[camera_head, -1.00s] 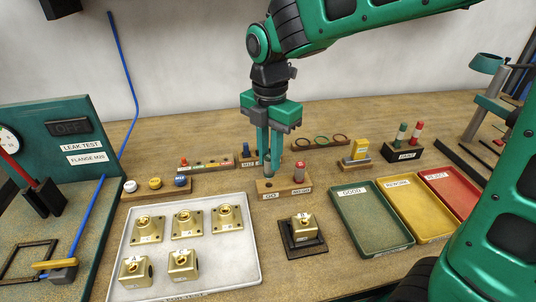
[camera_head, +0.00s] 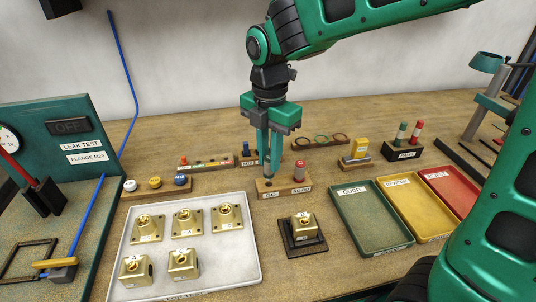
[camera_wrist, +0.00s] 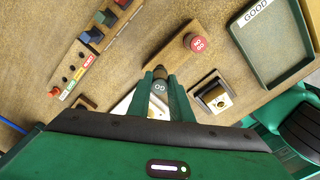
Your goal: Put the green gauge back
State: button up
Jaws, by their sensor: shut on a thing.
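The green gauge (camera_wrist: 160,86) is between my fingers; its round end with GO lettering faces the wrist camera. My gripper (camera_head: 268,160) is shut on it and points straight down over the left, GO end of the wooden gauge block (camera_head: 284,188). The gauge's lower end is close above the block's GO hole. The fingers hide most of the gauge in the head view, and I cannot tell whether its tip is in the hole. The red NO GO gauge (camera_head: 299,171) stands upright at the block's right end; it also shows in the wrist view (camera_wrist: 195,43).
A tray (camera_head: 250,262) with several brass parts lies in front left. A brass part (camera_head: 303,223) sits on a dark fixture in front. Green (camera_head: 352,240), yellow and red bins stand right. Small racks line the back, close behind my gripper.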

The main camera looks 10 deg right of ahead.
jog(key=shift+f, duration=1.45)
dwell(3.0)
dwell(0.4)
jog(key=o, duration=1.3)
jog(key=shift+r, duration=3.5)
